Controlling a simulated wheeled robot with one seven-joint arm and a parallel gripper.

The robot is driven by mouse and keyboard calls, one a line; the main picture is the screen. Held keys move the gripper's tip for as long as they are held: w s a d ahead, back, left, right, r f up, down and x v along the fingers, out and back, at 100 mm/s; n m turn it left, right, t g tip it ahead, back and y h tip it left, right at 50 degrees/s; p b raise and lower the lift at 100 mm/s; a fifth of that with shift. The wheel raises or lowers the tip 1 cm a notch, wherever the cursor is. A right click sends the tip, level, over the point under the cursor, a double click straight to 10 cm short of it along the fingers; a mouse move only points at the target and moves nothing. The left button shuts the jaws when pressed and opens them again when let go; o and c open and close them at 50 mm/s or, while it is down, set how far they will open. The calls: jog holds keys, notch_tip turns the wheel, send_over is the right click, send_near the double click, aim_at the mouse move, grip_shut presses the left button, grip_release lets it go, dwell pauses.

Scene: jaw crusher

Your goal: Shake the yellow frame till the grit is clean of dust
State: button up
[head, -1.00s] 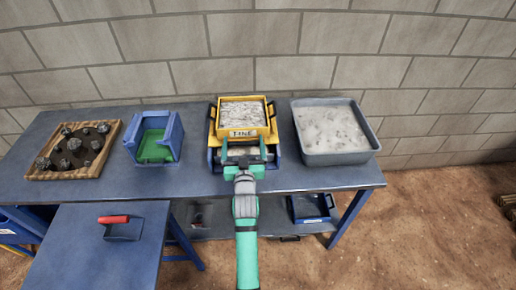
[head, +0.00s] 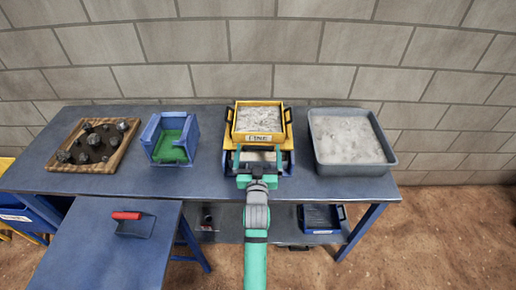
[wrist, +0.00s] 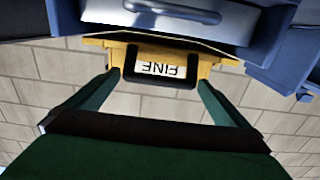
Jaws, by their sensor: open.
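The yellow frame (head: 240,136), labelled FINE, sits on a blue stand on the bench, filled with pale grey, dusty-looking material (head: 257,116). It has dark side handles. In the wrist view, the frame (wrist: 203,64) appears upside down with a black handle (wrist: 160,80) around its label. My gripper (head: 259,160) is open and empty in front of the frame, just below the label. In the wrist view its green fingers (wrist: 157,84) stand apart, one either side of the black handle; contact cannot be told.
A grey tray (head: 388,165) of pale material stands right of the frame. Left are a blue box with green inside (head: 158,160) and a wooden tray of dark rocks (head: 57,165). A red-handled scoop (head: 133,226) lies on the lower-left table. A blue bin (head: 340,222) sits below the bench.

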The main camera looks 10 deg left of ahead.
jog(key=s+d, duration=0.1)
jog(key=s, duration=0.7)
jog(key=shift+s+d, duration=0.15)
jog(key=shift+s, duration=0.2)
jog(key=shift+d, duration=0.1)
